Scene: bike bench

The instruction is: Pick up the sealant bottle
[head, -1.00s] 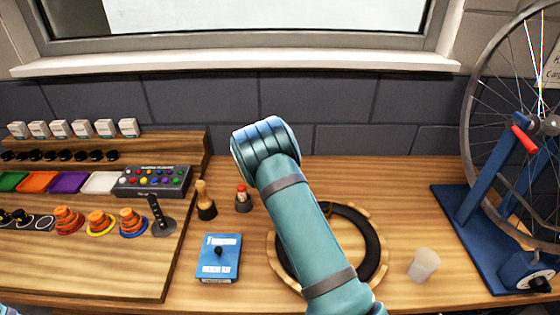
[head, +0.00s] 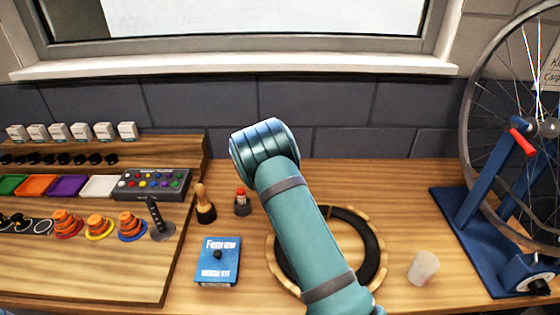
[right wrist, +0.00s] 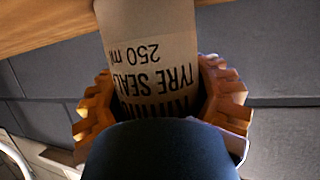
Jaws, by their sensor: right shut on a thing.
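The sealant bottle (right wrist: 150,45) fills the upper middle of the right wrist view. It is pale, and its dark lettering, upside down there, includes "TYRE SEAL" and "250 ml". My right gripper (right wrist: 162,105) is shut on it, with ridged orange-brown fingers on both sides. The bottle's far end runs out of the top of that view, so I cannot tell whether it touches the bench. In the head view my right arm hides the right gripper and the bottle. My left gripper is not in view.
A black tyre on a wooden ring (head: 380,278) lies beneath my right arm. A translucent cup (head: 423,267) and a blue wheel stand (head: 470,215) are to the right. A blue box (head: 218,263), a brush (head: 205,207) and a red-topped item (head: 242,203) are to the left.

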